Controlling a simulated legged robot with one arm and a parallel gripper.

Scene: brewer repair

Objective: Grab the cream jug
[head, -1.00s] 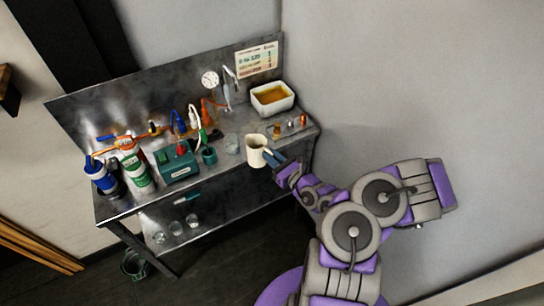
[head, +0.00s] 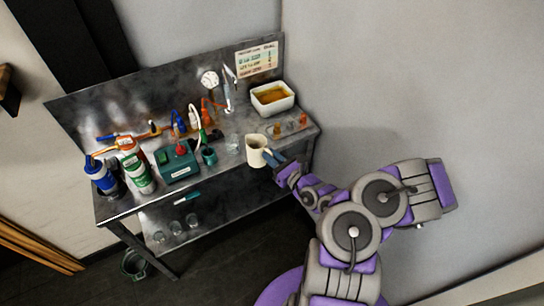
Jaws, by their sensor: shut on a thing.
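The cream jug (head: 254,150) is upright at the front right part of the metal workbench (head: 222,160), by its front edge. My gripper (head: 271,156) reaches it from the right and is shut on the jug's right side, where the handle would be. The fingers hide part of that side. I cannot tell whether the jug's base touches the bench top.
A white basin (head: 272,98) with brown liquid stands at the back right. Left of the jug are a clear glass (head: 233,143), a dark green cup (head: 209,156), a green box (head: 178,165) and spray cans (head: 135,172). Several glasses (head: 176,227) stand on the lower shelf.

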